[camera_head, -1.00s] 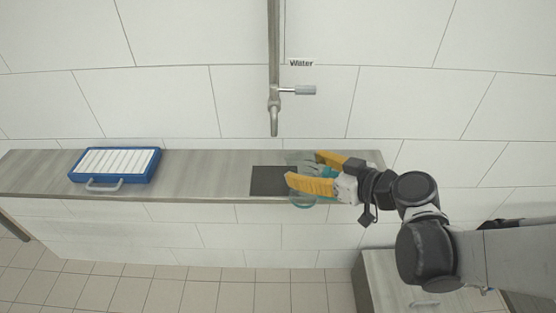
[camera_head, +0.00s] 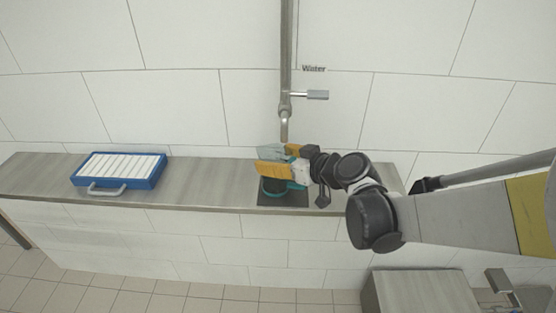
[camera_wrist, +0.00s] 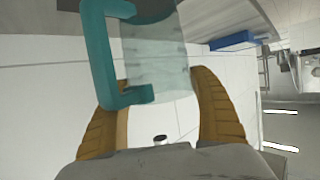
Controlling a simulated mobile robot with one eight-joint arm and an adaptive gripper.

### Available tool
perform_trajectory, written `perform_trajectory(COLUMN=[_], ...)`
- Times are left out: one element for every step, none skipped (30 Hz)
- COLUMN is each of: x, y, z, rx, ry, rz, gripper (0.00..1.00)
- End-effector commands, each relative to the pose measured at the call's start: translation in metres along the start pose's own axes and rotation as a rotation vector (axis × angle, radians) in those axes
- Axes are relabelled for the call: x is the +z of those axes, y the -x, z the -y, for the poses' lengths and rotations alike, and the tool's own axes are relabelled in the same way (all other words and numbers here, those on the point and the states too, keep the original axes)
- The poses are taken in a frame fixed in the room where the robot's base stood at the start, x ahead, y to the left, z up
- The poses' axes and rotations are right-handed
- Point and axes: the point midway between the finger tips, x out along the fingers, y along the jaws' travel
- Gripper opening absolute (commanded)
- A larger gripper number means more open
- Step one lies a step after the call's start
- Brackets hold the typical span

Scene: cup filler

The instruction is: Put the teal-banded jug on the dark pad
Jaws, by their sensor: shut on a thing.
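The teal-banded jug (camera_head: 270,151) is see-through with a teal band and handle. My gripper (camera_head: 262,160), with yellow fingers, is shut on it from the right. In the wrist view the jug (camera_wrist: 155,62) sits between the two fingers, its teal handle on the left. The dark pad (camera_head: 298,202) lies on the shelf below the tap. The jug is over the pad in the head view and covers part of it. I cannot tell whether its base touches the pad.
The grey shelf (camera_head: 215,180) runs along the tiled wall. A blue case (camera_head: 118,170) with white strips lies at its left, with clear shelf between it and the pad. The water tap (camera_head: 285,115) hangs just above the jug, close to my fingers.

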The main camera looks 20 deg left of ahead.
Motion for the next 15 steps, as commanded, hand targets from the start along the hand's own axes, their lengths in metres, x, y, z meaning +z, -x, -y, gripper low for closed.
perform_trajectory(x=[-0.0006, -0.0012, -0.0015, -0.0015, -0.0015, -0.0009, 0.0, 0.0011, 0.0018, 0.0012, 0.001, 0.0009, 0.0008, 0.0008, 0.0008], y=[0.0003, 0.0006, 0.0008, 0.0008, 0.0009, 0.0007, 0.0003, -0.0002, -0.0004, -0.0001, 0.0, 0.0, 0.0, 0.0001, 0.0001], z=[0.0, 0.0, 0.0, 0.0, 0.0, 0.0, 0.0, 0.0, 0.0, 0.0, -0.0001, 0.0, 0.0, -0.0001, -0.0001], rx=[0.0, 0.0, 0.0, 0.0, 0.0, 0.0, 0.0, 0.0, 0.0, 0.0, 0.0, 0.0, 0.0, 0.0, 0.0], ry=[0.0, 0.0, 0.0, 0.0, 0.0, 0.0, 0.0, 0.0, 0.0, 0.0, 0.0, 0.0, 0.0, 0.0, 0.0], rz=[0.0, 0.0, 0.0, 0.0, 0.0, 0.0, 0.0, 0.0, 0.0, 0.0, 0.0, 0.0, 0.0, 0.0, 0.0], gripper=[0.43, 0.43, 0.43, 0.43, 0.43, 0.43, 0.43, 0.43, 0.76, 0.85, 0.95, 0.98, 0.98, 0.98, 0.98])
